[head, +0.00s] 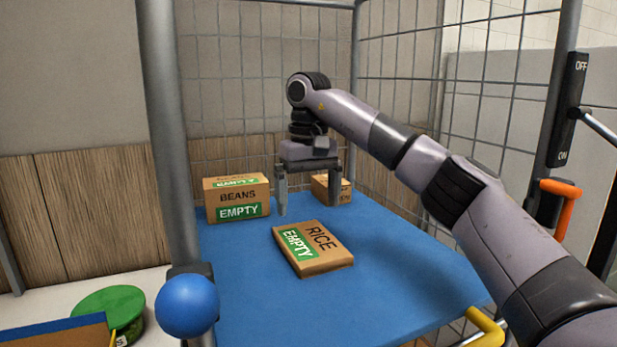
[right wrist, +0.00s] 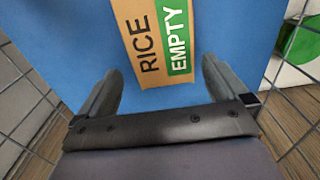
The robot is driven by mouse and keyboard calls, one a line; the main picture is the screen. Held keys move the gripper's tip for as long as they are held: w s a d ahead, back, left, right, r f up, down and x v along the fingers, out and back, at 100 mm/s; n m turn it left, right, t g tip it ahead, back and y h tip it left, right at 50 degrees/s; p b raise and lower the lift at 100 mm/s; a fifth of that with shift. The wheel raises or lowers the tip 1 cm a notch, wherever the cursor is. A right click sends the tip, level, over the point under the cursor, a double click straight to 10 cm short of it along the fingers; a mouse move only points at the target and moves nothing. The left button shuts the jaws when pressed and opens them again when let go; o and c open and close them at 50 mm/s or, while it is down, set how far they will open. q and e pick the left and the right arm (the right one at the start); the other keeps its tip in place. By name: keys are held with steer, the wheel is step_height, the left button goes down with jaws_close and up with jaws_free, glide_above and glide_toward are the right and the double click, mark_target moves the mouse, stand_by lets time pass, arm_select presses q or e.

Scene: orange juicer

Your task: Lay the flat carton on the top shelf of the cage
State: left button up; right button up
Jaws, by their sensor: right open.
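The flat carton (head: 312,250), brown with the words RICE and EMPTY on a green label, lies flat on the blue shelf (head: 370,300) of the wire cage (head: 270,50). My right gripper (head: 308,208) is open and empty, pointing down above the shelf, just behind the carton in the head view. In the right wrist view the carton (right wrist: 155,40) lies ahead of the two spread fingers (right wrist: 160,90), apart from them. My left gripper is not in view.
A BEANS carton (head: 237,198) stands at the back left of the shelf, and a smaller carton (head: 330,188) stands behind my right gripper. Cage posts and mesh bound the shelf. A blue ball (head: 187,306) is at the front left post; a green round lid (head: 108,308) lies outside.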

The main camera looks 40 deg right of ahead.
steer(key=shift+r, duration=2.15)
